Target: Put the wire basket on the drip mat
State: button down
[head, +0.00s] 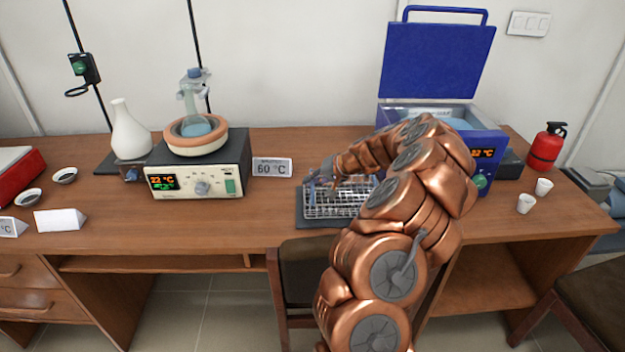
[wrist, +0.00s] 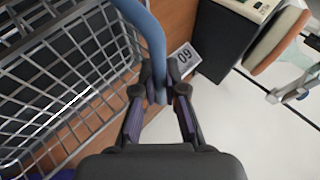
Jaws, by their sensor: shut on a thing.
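The wire basket (head: 335,208) is a silver mesh box with a blue handle. It is over the dark drip mat (head: 303,220) in the middle of the table, and looks level. I cannot tell whether its bottom touches the mat. My gripper (head: 322,180) is at the basket's left back side, partly hidden behind the arm. In the wrist view, my gripper (wrist: 162,95) is shut on the blue handle (wrist: 150,30), with the basket mesh (wrist: 70,85) to the left. My arm hides the basket's right part in the head view.
A blue open-lidded bath (head: 440,60) stands behind right. A heating unit (head: 200,178) with a flask is to the left. Small white cups (head: 526,203) and a red extinguisher (head: 546,148) are at right. The table front left of the mat is clear.

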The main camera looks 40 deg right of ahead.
jog(key=c, duration=1.2)
grip_release()
jog(key=shift+c, duration=0.2)
jog(key=b+v, duration=0.2)
jog(key=v, duration=1)
jog(key=s+a+r+n+g+y, duration=0.1)
jog(key=a+r+n+g, duration=0.1)
jog(key=a, duration=0.8)
jog(key=s+a+r+n+g, duration=0.1)
jog(key=s+a+n+g, duration=0.15)
jog(key=a, duration=0.75)
jog(key=a+r+n+g+y, duration=0.1)
jog(key=a+r+n, duration=0.1)
jog(key=a, duration=0.8)
jog(key=s+a+f+n+g+h, duration=0.2)
jog(key=s+a+n+g, duration=0.1)
jog(key=s+a, duration=0.8)
jog(key=s+d+f+g+h, duration=0.1)
jog(key=s+f, duration=0.1)
jog(key=s, duration=0.6)
jog(key=s+d+f+g+h, duration=0.1)
jog(key=s+d+f+h, duration=0.1)
jog(key=s, duration=0.7)
jog(key=shift+h, duration=0.3)
